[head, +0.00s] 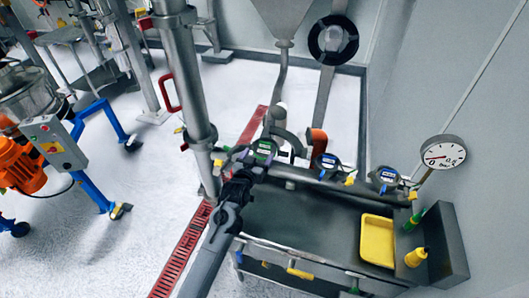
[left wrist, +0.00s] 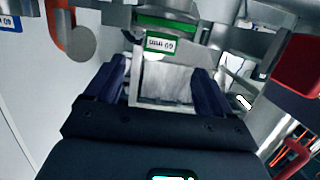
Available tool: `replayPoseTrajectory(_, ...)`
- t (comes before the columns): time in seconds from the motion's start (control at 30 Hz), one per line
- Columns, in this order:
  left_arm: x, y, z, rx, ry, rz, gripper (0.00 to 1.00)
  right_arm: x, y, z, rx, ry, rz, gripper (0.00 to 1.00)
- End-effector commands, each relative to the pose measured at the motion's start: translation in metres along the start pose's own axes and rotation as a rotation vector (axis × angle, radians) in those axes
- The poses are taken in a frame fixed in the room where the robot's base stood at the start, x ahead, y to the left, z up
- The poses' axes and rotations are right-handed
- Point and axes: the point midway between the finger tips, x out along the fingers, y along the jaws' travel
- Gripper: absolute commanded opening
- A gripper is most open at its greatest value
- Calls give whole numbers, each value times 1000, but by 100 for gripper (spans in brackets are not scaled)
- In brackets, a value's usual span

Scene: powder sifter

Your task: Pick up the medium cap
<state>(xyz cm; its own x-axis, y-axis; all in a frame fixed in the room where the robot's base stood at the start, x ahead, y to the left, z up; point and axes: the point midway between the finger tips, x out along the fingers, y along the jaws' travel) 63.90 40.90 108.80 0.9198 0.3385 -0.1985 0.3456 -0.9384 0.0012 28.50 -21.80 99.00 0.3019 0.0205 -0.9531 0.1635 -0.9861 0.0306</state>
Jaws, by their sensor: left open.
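Three round grey caps with small labels sit in a row along the rail of the bench. One has a green label (head: 264,149), one a blue label (head: 327,162), and one stands at the right (head: 388,177). I cannot tell from the labels which is the medium cap. My left gripper (head: 250,160) is at the green-labelled cap, partly covering it. In the left wrist view the open fingers (left wrist: 158,78) point at the green-labelled part (left wrist: 163,42), which is just beyond the fingertips. Contact cannot be told. My right gripper is not in view.
A yellow tray (head: 377,241) and a yellow bottle (head: 416,257) are at the bench's right. A pressure gauge (head: 441,153) is on the right wall. A thick steel column (head: 185,80) stands left of the gripper. The dark bench top (head: 300,220) has clear room.

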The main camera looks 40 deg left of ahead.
Motion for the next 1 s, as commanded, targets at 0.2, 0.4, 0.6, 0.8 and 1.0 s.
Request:
replayPoseTrajectory(0.2, 29, 0, -1, 1, 0, 0, 83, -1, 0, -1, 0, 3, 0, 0)
replayPoseTrajectory(0.4, 38, -1, -1, 1, -1, -1, 83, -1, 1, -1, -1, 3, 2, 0)
replayPoseTrajectory(0.6, 56, 0, -6, 1, 0, -1, 83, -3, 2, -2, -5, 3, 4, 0)
replayPoseTrajectory(0.8, 79, 0, -8, 1, 0, 0, 83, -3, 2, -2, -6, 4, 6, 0)
replayPoseTrajectory(1.0, 89, 0, -7, 1, -1, 0, 83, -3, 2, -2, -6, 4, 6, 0)
